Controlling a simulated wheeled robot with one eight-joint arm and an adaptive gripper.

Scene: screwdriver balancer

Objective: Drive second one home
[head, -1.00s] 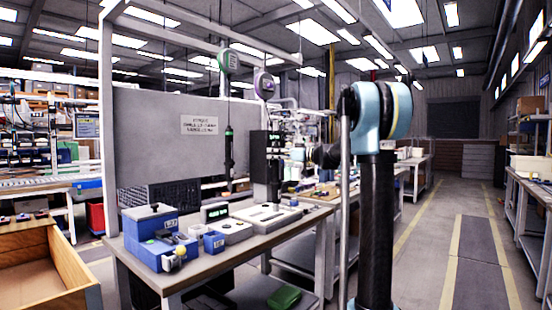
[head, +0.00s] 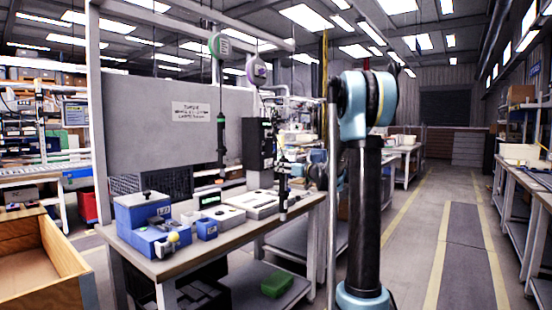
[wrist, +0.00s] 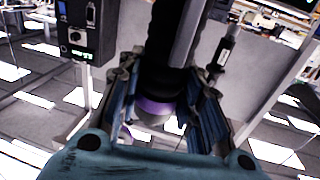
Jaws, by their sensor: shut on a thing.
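In the wrist view my gripper (wrist: 164,82) has its blue-lined fingers closed around a dark screwdriver (wrist: 165,58) with a purple ring at its rounded end. In the head view this screwdriver (head: 283,175) hangs upright beside the dark controller box, under the purple balancer (head: 257,71). My arm hides most of the gripper there. A second, green-banded screwdriver (head: 221,138) hangs free under the green balancer (head: 219,46). A white-grey fixture (head: 252,203) lies on the bench below. The screwdriver's bit and any screws under it are too small to tell.
A dark controller box (head: 259,148) stands at the back. A wooden crate (head: 62,255) is at left. The aisle at right is clear.

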